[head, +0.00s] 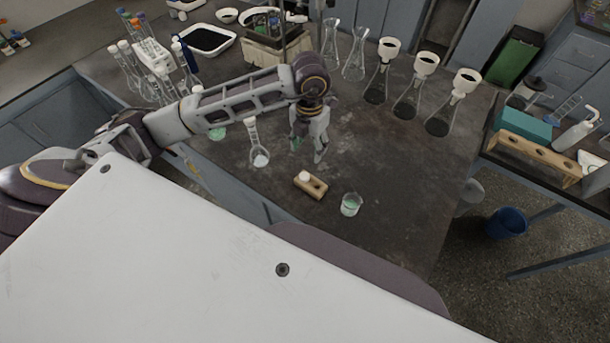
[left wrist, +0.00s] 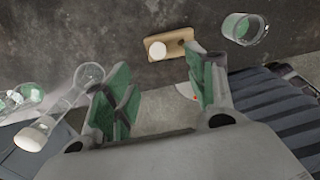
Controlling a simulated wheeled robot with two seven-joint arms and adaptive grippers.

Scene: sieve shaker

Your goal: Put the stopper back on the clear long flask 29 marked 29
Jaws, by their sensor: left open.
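A clear long-necked flask (head: 259,156) with pale contents stands on the dark bench, left of my left gripper (head: 308,151). Its number is too small to read. A white rounded stopper (head: 304,176) sits on a small wooden block (head: 317,188), in front of the gripper. In the left wrist view, the stopper (left wrist: 157,50) and block (left wrist: 178,36) lie just beyond the open green-padded fingers (left wrist: 160,72). A long-necked flask (left wrist: 62,105) shows there at the left, with a white end on its neck. The gripper is empty and apart from both. My right gripper is not in view.
A beaker with green contents (head: 351,205) stands right of the block. Several flasks with white-topped funnels (head: 407,95) stand at the back right. Capped tubes (head: 130,65) and a white tray (head: 208,40) are at the back left. The bench's right front is clear.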

